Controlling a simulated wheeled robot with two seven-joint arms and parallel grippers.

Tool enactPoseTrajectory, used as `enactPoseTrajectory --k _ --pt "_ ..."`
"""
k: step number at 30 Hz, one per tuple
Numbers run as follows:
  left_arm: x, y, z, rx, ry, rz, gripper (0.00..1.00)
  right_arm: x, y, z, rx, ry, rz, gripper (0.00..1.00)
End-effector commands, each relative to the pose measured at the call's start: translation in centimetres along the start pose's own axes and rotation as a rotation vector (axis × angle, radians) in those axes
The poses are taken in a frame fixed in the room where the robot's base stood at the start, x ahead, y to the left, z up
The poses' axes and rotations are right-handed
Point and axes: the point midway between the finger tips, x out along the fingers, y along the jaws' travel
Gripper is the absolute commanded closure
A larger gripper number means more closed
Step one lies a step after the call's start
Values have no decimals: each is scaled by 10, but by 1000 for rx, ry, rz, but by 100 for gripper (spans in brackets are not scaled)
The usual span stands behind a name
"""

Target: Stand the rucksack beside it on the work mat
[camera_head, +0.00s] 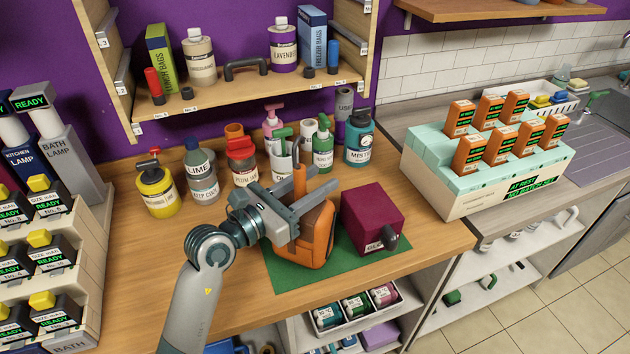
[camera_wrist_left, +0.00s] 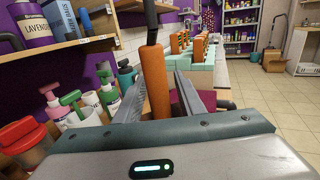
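The orange rucksack (camera_head: 318,238) stands roughly upright on the green work mat (camera_head: 345,258), its base appearing to rest there. A maroon box (camera_head: 372,218) with a dark knob stands just to its right on the same mat. My left gripper (camera_head: 316,208) is at the rucksack's top, its fingers apart on either side of an upright orange grip (camera_head: 299,180). In the left wrist view the orange grip (camera_wrist_left: 156,80) rises between the fingers, with a narrow gap on its right side. The gripper hides part of the rucksack's top. My right gripper is not in view.
Several bottles, including a yellow one (camera_head: 157,190) and a teal one (camera_head: 359,140), stand behind the mat. A shelf (camera_head: 245,92) overhangs the back. A mint rack of orange blocks (camera_head: 480,172) is at right. Bare wood lies left of the mat.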

Motion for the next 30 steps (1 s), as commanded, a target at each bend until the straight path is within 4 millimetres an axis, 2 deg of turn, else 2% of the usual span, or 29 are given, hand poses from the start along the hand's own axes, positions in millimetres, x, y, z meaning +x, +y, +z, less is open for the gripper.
enactPoseTrajectory --k 7,11,17,24,30 --pt "-1 0 3 1 0 0 64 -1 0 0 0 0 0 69" --pt "-11 1 1 2 1 1 64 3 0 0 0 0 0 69" --pt "-40 1 0 2 0 2 64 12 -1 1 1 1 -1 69" --pt "-83 1 -1 3 1 2 64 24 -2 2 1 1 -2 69" --pt "-110 1 0 1 1 1 64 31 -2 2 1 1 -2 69"
